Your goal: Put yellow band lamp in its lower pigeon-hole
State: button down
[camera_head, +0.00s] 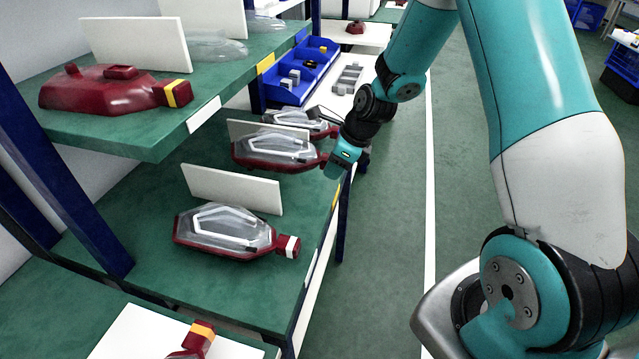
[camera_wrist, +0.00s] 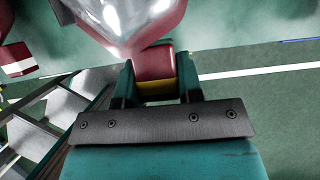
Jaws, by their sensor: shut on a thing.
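The yellow band lamp (camera_head: 272,151) has a clear lens and a dark red base. It is at the middle-level green shelf (camera_head: 240,290), beyond a white divider. My gripper (camera_head: 336,163) is shut on its red neck at the right end. In the wrist view my gripper (camera_wrist: 160,85) has the neck between its fingers, with the yellow band (camera_wrist: 157,88) showing and the clear lens (camera_wrist: 125,20) beyond. The fingers hide part of the neck. I cannot tell whether the lamp rests on the shelf. A yellow label (camera_head: 335,195) marks the shelf's front edge.
A white-banded lamp (camera_head: 225,231) lies nearer on the same shelf, before a white divider (camera_head: 233,189). Another lamp (camera_head: 300,122) lies behind. The upper shelf (camera_head: 150,140) holds a red yellow-banded lamp (camera_head: 115,90). Blue bins (camera_head: 290,92) stand farther back. The aisle floor (camera_head: 400,230) is clear.

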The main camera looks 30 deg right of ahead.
notch_tip(320, 180, down, 5)
jog(key=shift+f, duration=0.1)
dwell(0.3)
jog(key=c, duration=0.8)
grip_release()
